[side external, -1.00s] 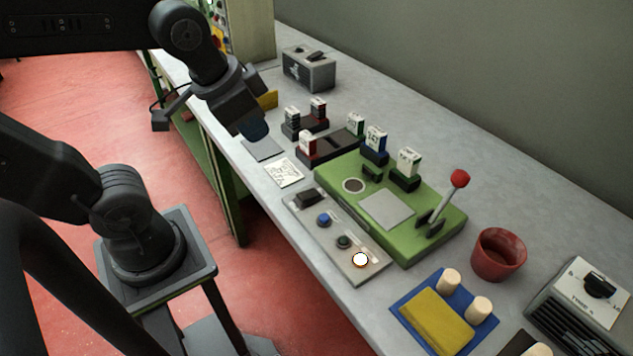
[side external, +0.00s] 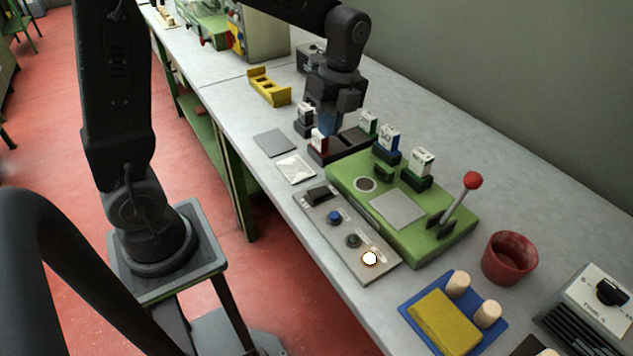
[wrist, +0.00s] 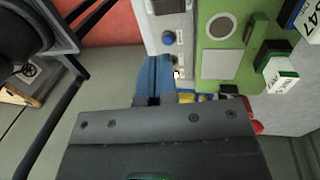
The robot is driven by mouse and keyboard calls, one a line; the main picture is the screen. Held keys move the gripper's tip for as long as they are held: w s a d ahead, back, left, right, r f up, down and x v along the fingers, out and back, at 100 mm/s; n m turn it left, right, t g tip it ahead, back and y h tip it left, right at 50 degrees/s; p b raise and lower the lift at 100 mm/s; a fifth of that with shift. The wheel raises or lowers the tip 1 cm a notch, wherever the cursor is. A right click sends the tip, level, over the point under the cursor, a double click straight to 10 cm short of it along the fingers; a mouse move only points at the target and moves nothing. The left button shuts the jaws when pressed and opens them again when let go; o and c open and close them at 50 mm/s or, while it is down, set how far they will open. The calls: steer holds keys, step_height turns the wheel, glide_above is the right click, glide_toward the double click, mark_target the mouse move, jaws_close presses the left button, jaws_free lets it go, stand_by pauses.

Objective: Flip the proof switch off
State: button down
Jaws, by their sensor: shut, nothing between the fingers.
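A grey panel (side external: 337,226) lies on the bench in front of the green press. It carries a black rocker switch (side external: 319,194), a blue button (side external: 334,217), a dark green button (side external: 353,240) and a glowing white lamp (side external: 370,258). I cannot read which control is marked proof. My gripper (side external: 328,123), with blue fingers, is above the stamp rack, beyond the panel and apart from it. In the wrist view the fingers (wrist: 153,82) are shut and empty; the panel (wrist: 181,20) and its blue button (wrist: 169,38) show beyond them.
The green press (side external: 410,235) has a red-knobbed lever (side external: 473,181) standing up. Stamps stand upright near my gripper, one on a blue base (side external: 387,142). A red cup (side external: 510,258), blue tray (side external: 407,308) and dial box (side external: 600,298) are at the right. A grey box (side external: 309,54) is partly hidden behind my arm.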

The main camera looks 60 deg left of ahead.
mark_target(314, 192)
stand_by(0.3)
steer(key=s+f, duration=0.1)
steer(key=f, duration=0.8)
steer(key=s+f, duration=0.1)
steer(key=f, duration=0.3)
steer(key=shift+s+f, duration=0.35)
steer(key=shift+s+f, duration=0.35)
steer(key=shift+f, duration=0.15)
steer(key=shift+w, duration=0.15)
